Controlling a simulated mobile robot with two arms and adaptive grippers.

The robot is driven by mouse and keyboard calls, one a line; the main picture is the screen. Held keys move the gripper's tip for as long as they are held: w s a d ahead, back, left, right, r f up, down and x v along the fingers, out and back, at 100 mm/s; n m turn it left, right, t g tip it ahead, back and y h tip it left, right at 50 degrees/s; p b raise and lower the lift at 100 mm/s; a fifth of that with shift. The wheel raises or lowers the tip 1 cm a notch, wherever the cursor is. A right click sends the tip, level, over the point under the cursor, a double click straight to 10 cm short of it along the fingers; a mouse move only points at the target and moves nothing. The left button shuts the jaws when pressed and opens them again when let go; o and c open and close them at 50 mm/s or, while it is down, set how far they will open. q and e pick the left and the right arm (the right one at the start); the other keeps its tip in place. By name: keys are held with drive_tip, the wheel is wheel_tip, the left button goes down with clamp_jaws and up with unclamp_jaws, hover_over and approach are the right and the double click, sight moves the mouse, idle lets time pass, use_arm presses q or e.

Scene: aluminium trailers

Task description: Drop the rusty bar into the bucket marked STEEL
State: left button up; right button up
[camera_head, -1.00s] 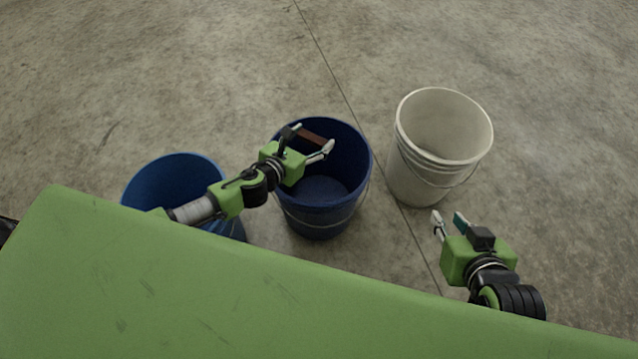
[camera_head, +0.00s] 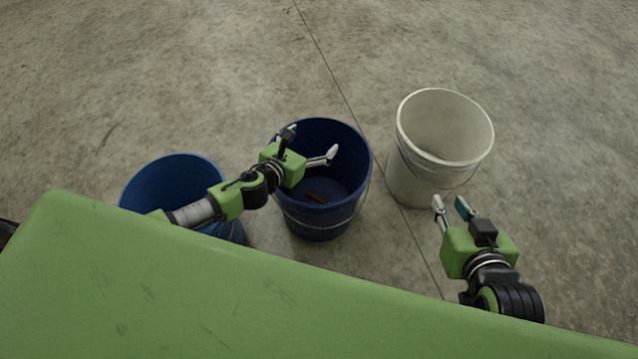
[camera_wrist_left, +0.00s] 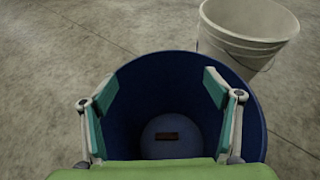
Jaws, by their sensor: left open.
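The rusty bar (camera_head: 317,197) is a small brown piece inside the middle dark blue bucket (camera_head: 352,205). In the left wrist view the bar (camera_wrist_left: 167,136) shows against the bottom of that bucket (camera_wrist_left: 243,75), apart from the fingers. My left gripper (camera_head: 309,147) is open and empty over the bucket's mouth. In the left wrist view its two teal-padded fingers (camera_wrist_left: 160,105) are spread wide. My right gripper (camera_head: 450,203) is apart from the bar, beside the white bucket, with a gap between its fingers and nothing seen in it. No STEEL marking is visible on any bucket.
A white bucket (camera_head: 408,178) stands to the right of the middle bucket. Another blue bucket (camera_head: 150,180) stands at the left, partly hidden by my left arm and my green body. The concrete floor (camera_head: 200,70) beyond the buckets is clear.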

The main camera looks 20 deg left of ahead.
use_arm(q)
drive_tip(key=shift+f, duration=0.1)
drive_tip(key=v, duration=1.2)
drive_tip(key=shift+d, duration=0.15)
